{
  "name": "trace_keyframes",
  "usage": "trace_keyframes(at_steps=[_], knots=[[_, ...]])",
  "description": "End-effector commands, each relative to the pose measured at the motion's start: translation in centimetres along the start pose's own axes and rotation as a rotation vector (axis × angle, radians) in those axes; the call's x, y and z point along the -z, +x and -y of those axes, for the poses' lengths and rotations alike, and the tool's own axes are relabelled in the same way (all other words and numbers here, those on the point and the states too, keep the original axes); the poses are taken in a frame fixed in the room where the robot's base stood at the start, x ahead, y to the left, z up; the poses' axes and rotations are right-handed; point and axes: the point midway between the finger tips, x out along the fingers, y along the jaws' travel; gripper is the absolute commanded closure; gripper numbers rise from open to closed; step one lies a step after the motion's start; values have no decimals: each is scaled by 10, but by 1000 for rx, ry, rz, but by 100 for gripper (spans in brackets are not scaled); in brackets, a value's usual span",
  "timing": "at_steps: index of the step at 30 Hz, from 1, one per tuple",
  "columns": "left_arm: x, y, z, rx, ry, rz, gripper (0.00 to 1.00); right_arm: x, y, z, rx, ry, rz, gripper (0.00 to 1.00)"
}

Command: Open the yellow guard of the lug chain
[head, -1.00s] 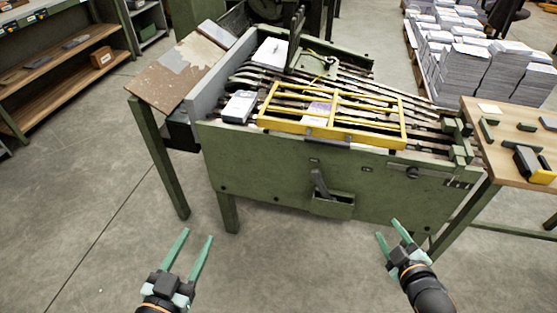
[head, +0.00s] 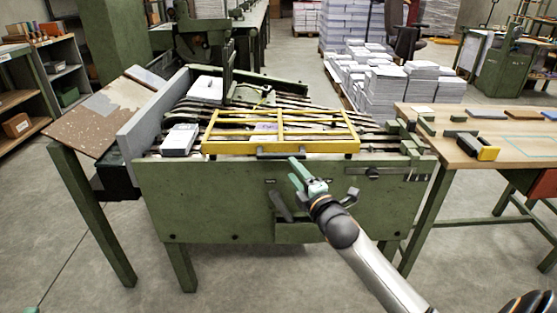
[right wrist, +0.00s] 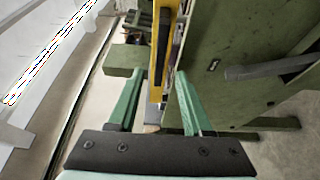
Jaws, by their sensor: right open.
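The yellow guard (head: 230,148) is a flat frame with crossbars, lying low over the lug chain (head: 370,134) on top of the green machine. A dark handle (head: 281,155) runs along its front edge. My right gripper (head: 297,170) is just in front of the guard's front edge, near the handle, with its fingers pointing at the machine. In the right wrist view its jaws (right wrist: 158,82) are open, and the yellow guard (right wrist: 155,92) edge shows between the fingers. I cannot tell whether they touch it. Only a tip of my left gripper (head: 30,310) shows at the bottom left.
A wooden table (head: 440,150) with small tools stands at the right. Paper stacks (head: 380,80) stand behind the machine. A crank (head: 280,203) sits on the machine's green front panel, below my right gripper. The floor at the front left is clear.

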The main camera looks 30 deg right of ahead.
Motion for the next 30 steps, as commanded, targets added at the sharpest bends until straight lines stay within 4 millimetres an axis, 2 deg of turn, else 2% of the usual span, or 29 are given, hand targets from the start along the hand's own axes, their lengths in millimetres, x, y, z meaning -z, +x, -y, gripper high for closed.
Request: trace_keyframes(at_steps=[2,6,15,21,29,30], knots=[[14,0,-1,-6,19,-65,50,0,14,1,-2,-1,1,50],[22,-3,-2,-11,26,-110,50,0,38,1,-2,0,0,50],[14,-9,-6,-12,7,-104,50,0,75,1,0,2,0,50],[13,-10,-7,-12,2,-102,50,0,84,1,1,0,-1,50],[13,-10,-7,-12,1,-102,50,0,85,1,1,1,-1,50],[13,-10,-7,-12,1,-102,50,0,85,1,1,1,-1,53]])
